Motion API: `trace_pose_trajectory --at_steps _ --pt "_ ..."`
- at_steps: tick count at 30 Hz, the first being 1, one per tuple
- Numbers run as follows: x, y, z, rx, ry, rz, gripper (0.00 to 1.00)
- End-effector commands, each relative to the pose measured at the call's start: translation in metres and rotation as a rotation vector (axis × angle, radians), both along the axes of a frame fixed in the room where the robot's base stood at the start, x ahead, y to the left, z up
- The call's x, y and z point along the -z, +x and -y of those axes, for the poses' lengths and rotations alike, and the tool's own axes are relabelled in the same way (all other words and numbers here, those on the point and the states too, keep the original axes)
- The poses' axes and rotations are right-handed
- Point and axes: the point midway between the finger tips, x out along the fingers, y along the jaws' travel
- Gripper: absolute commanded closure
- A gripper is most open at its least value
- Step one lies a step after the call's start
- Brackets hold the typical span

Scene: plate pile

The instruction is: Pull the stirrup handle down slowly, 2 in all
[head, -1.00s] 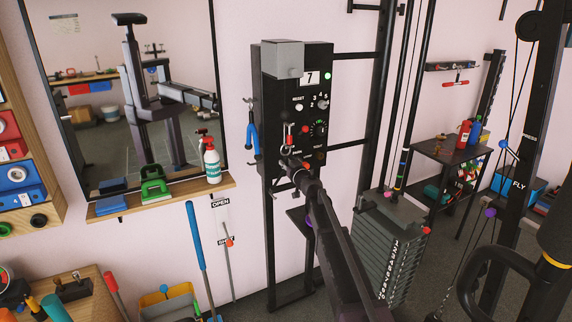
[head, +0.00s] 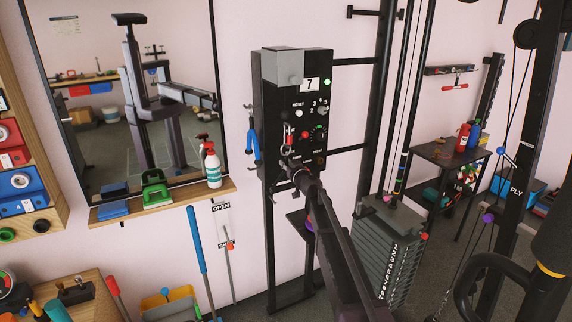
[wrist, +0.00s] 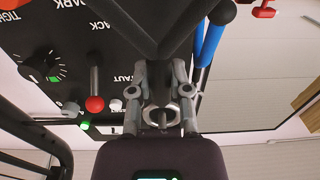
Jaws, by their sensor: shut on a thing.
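My gripper (head: 290,165) is at the lower front of the black control box (head: 265,110), pointing at it. In the wrist view my gripper's two fingers (wrist: 168,100) are closed around a small part. A dark V-shaped frame (wrist: 160,45) meets the fingertips there, and I take it for the stirrup handle. A grey metal nut-like piece (wrist: 160,116) shows between the fingers. The handle's grip bar cannot be made out in the head view, where my gripper and arm cover it. The box's display (head: 311,84) reads 7 and its green lamp (head: 327,81) is lit.
A red-knobbed lever (wrist: 95,103) and a dial (wrist: 38,64) sit close beside the gripper. A blue-handled tool (head: 253,143) hangs on the box's left side. A weight stack (head: 385,262) stands to the right. A shelf (head: 185,195) with a spray bottle (head: 212,168) is left.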

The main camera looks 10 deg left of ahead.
Motion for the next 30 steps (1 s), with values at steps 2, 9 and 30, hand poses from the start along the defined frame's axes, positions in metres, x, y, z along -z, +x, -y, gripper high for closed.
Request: trace_pose_trajectory --at_steps 2,9,30 --pt "0.001 0.0 0.0 -0.001 -0.002 0.0 1.0" --pt "-0.003 0.0 0.0 -0.001 -0.002 0.0 1.0" --pt "-0.022 0.0 0.0 -0.001 -0.002 0.0 1.0"
